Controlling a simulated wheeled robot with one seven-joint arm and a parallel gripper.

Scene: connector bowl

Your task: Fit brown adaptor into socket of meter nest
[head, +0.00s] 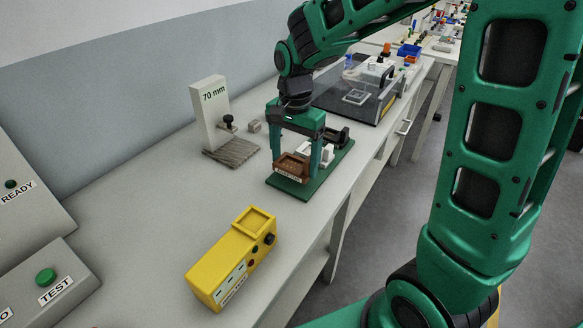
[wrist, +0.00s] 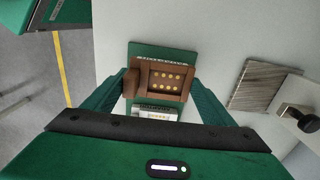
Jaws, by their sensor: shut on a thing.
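My gripper (head: 296,162) is shut on the brown adaptor (head: 291,169), with one finger on each side of it. In the wrist view the adaptor (wrist: 146,91) is a brown frame with a side block and rows of gold contacts. It is at the near end of the green board (head: 288,188); I cannot tell whether it touches the board or hangs just above it. The yellow meter (head: 222,272) stands apart, nearer the camera, with a square raised-rim nest (head: 256,219) on its top. The inside of the nest's socket is too small to make out.
White and black fixture parts (head: 327,152) sit on the green board. A "70 mm" post (head: 209,105) on a grey base (head: 233,153) stands at left. A clear-topped case (head: 357,95) is behind. Control boxes (head: 42,285) fill the front left. The bench between board and meter is clear.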

